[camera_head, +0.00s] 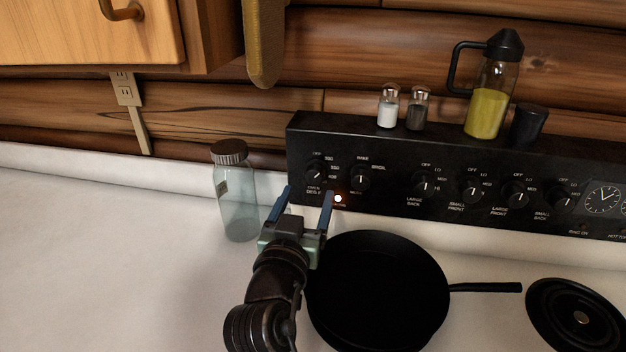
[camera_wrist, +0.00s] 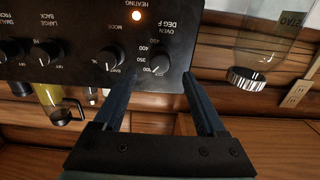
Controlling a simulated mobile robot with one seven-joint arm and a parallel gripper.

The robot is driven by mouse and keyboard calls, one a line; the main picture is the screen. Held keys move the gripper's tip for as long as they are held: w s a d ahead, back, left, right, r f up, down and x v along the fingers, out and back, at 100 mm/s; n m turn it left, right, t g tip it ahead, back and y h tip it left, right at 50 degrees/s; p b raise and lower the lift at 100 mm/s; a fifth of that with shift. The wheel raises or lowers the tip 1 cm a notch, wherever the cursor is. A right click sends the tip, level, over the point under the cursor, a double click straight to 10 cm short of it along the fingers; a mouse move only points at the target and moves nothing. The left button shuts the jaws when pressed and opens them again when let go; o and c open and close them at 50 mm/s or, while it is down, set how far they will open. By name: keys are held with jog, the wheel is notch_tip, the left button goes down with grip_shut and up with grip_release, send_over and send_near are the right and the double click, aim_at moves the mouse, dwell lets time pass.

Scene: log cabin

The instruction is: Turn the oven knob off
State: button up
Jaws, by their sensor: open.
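The oven temperature knob (camera_head: 316,172) is a black dial at the left end of the black stove control panel (camera_head: 390,150). In the wrist view, which is upside down, the oven knob (camera_wrist: 154,63) shows between and just beyond the finger tips. My gripper (camera_head: 308,194) is open and empty, its blue fingers pointing at the panel just below the knob; it also shows in the wrist view (camera_wrist: 158,78). The mode knob (camera_head: 359,179) sits to the right of the oven knob. An orange heating light (camera_head: 338,198) glows below them. I cannot tell whether any finger touches the panel.
A glass bottle (camera_head: 234,195) stands left of my gripper. A black pan (camera_head: 378,290) lies on the stovetop close to the right of my arm. Shakers (camera_head: 388,106) and a yellow-filled jug (camera_head: 487,105) stand on the panel top. The white counter (camera_head: 100,250) is clear at left.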

aim_at(314, 179)
jog(key=shift+w+d+b, duration=0.15)
jog(key=shift+w+d, duration=0.05)
jog(key=shift+w, duration=0.75)
jog(key=shift+w+d+b, duration=0.1)
jog(key=shift+w+d, duration=0.05)
jog(key=shift+w, duration=0.85)
jog(key=shift+w+d+b, duration=0.15)
jog(key=shift+w+d, duration=0.05)
jog(key=shift+w, duration=0.75)
grip_shut()
